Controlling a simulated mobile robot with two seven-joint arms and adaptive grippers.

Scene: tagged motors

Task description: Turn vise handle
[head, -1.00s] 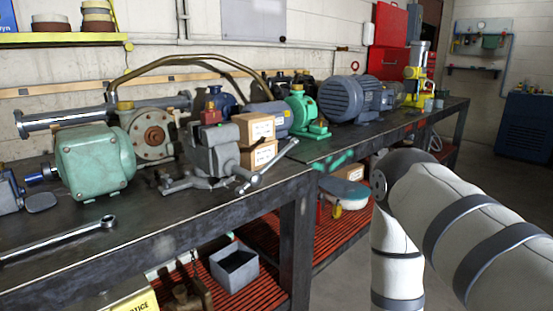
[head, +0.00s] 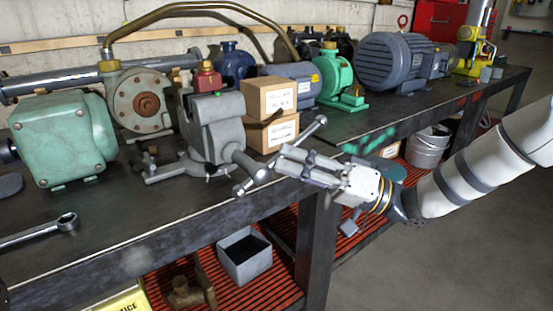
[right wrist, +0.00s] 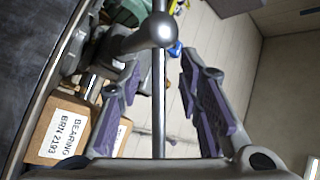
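The grey vise (head: 215,130) stands on the workbench near its front edge. Its handle (head: 308,133) is a thin metal bar, slanting from lower left to upper right through the screw end. My right gripper (head: 284,160) is close in front of the handle, coming from the right, with its fingers pointing left. In the right wrist view the handle bar (right wrist: 159,110) runs up the picture between the open, purple-padded fingers (right wrist: 160,85), with a gap on both sides. The rounded screw end (right wrist: 143,39) lies beyond the fingertips. My left gripper is not in view.
Two cardboard boxes (head: 270,95) are stacked right behind the vise; a bearing label (right wrist: 65,132) shows in the right wrist view. A green motor (head: 62,140) is at left, a green pump (head: 333,82) and blue-grey motor (head: 395,62) at right. A wrench (head: 40,230) lies in front.

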